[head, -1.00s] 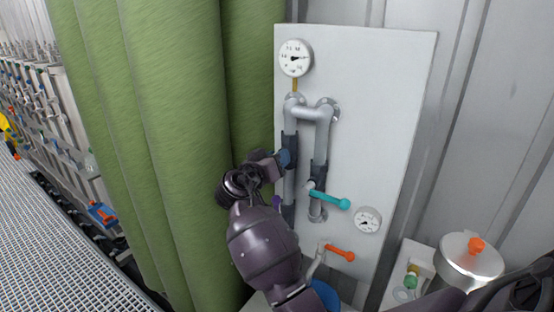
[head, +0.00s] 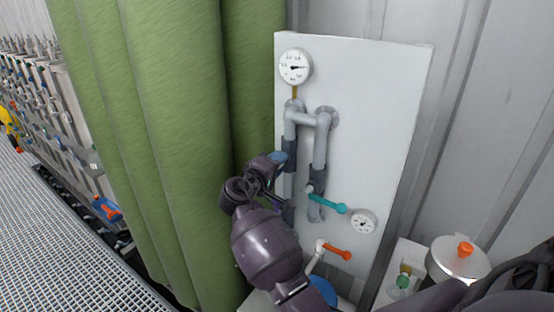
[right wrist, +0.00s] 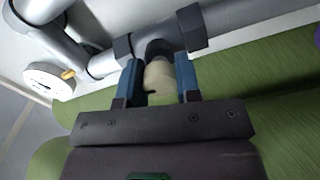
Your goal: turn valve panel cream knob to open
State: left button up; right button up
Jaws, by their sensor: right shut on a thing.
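The valve panel (head: 385,110) is a white board with grey pipes, standing right of the green vessels. The cream knob (right wrist: 159,78) shows in the right wrist view between the two blue fingers of my right gripper (right wrist: 159,82), in front of a grey pipe with dark fittings. The gripper is shut on the knob. In the head view my right gripper (head: 279,160) reaches the left pipe of the panel, and its fingers and wrist hide the knob there. My left gripper is not in view.
A teal lever (head: 326,204) and an orange lever (head: 337,251) sit close to the right of my arm. Gauges (head: 296,67) are on the panel. Green vessels (head: 170,130) stand close on the left. A steel pot (head: 458,262) is at lower right.

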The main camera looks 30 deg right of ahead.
jog(key=n, duration=0.4)
jog(key=shift+n, duration=0.3)
jog(key=n, duration=0.4)
jog(key=shift+f+n, duration=0.1)
jog(key=shift+n, duration=0.2)
jog(key=n, duration=0.4)
jog(key=shift+n, duration=2.6)
jog(key=o, duration=0.9)
